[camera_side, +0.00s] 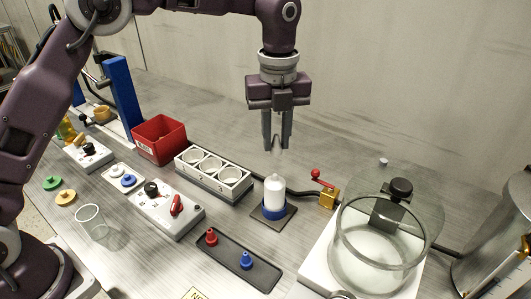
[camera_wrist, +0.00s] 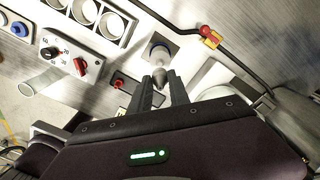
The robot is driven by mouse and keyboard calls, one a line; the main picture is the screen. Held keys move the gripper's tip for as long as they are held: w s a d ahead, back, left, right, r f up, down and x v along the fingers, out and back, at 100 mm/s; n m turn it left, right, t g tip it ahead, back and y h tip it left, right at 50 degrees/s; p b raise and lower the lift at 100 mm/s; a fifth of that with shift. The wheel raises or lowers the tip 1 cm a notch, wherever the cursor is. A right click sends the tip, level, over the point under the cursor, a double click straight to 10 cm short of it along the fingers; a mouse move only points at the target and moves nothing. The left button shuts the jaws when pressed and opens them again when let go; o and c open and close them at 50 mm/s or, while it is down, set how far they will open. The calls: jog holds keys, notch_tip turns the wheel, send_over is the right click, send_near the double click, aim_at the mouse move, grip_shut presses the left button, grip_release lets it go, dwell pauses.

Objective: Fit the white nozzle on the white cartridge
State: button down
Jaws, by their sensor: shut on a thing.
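The white cartridge (camera_side: 273,192) stands upright in a blue ring on a dark square plate (camera_side: 286,218). In the wrist view the cartridge (camera_wrist: 159,50) shows beyond the fingertips, partly covered by the nozzle. My gripper (camera_side: 277,146) points down above the cartridge, with a clear gap between. It is shut on the pale nozzle (camera_side: 276,150), whose lower end shows at the fingertips. In the wrist view my gripper (camera_wrist: 159,87) has the nozzle (camera_wrist: 158,76) between its fingers; the fingers hide part of it.
A block with three round cups (camera_side: 214,170) and a red bin (camera_side: 159,139) stand left of the cartridge. A red-knobbed valve (camera_side: 327,194) and a large glass vessel (camera_side: 385,232) stand to its right. A dark tray (camera_side: 238,262) with red and blue nozzles lies in front.

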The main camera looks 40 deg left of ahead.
jog(key=shift+f, duration=2.55)
jog(key=shift+f, duration=1.1)
dwell(0.5)
jog(key=c, duration=0.7)
grip_release()
jog(key=shift+o, duration=0.2)
jog(key=shift+r, duration=3.5)
